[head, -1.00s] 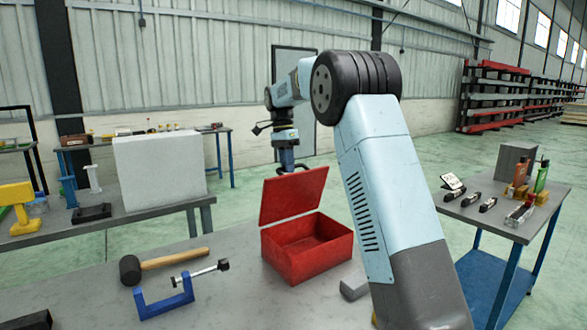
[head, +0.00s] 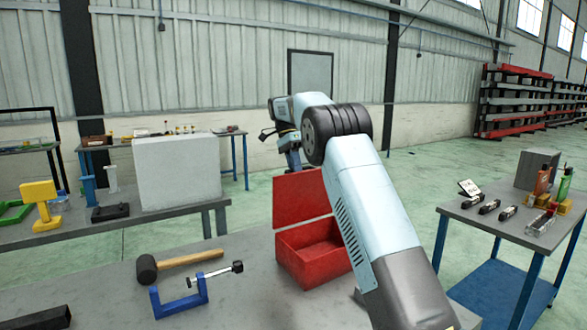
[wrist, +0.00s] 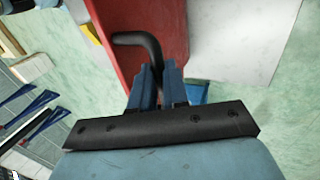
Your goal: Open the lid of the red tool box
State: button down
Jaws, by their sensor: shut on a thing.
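The red tool box (head: 312,272) stands on the grey workbench, and its inside shows from the front. Its red lid (head: 298,200) stands up steeply at the back of the box, clear of the opening. In the wrist view the red lid (wrist: 120,35) lies beyond my fingers, with a bent black handle (wrist: 140,40) on it. My gripper (wrist: 158,75) is shut on this handle, its blue fingertips close together around one end. In the head view my wrist is behind the lid's top edge, and the fingers are hidden.
A hammer (head: 190,260) and a blue clamp (head: 182,302) lie left of the box. A large grey-white block (head: 178,170) stands on the bench behind. A side table (head: 500,222) with bottles and small tools is at right. My arm hides the box's right side.

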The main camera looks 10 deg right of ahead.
jog(key=shift+f, duration=0.15)
jog(key=c, duration=1.4)
grip_release()
jog(key=shift+w, duration=0.1)
jog(key=shift+o, duration=1.4)
